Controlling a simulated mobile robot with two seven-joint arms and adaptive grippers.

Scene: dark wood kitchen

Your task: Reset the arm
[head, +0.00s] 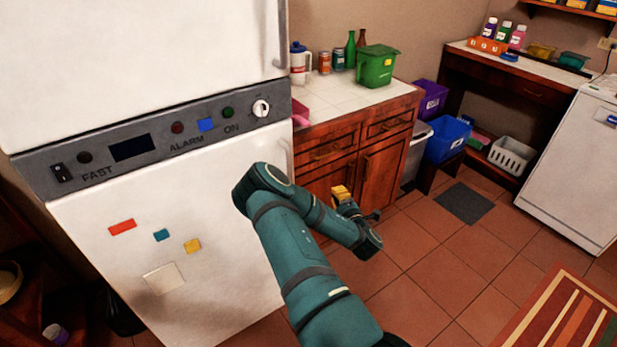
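My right arm (296,262), teal with dark bands, rises from the bottom middle, bends at the elbow in front of the fridge, and runs right and down to the wrist. My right gripper (352,208) is small and partly hidden behind the wrist, in front of the wooden cabinet. A small yellow piece (341,193) shows at it; I cannot tell if that is part of the gripper or a separate thing. The finger opening is not clear. My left arm and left gripper are not in view.
A white fridge (90,260) with magnets stands close at left. A wooden cabinet (383,175) with a tiled top carries a green bin (376,68) and bottles. Blue and purple bins, a white basket (511,156) and a white appliance (575,170) stand at right. The tiled floor (440,270) between is open.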

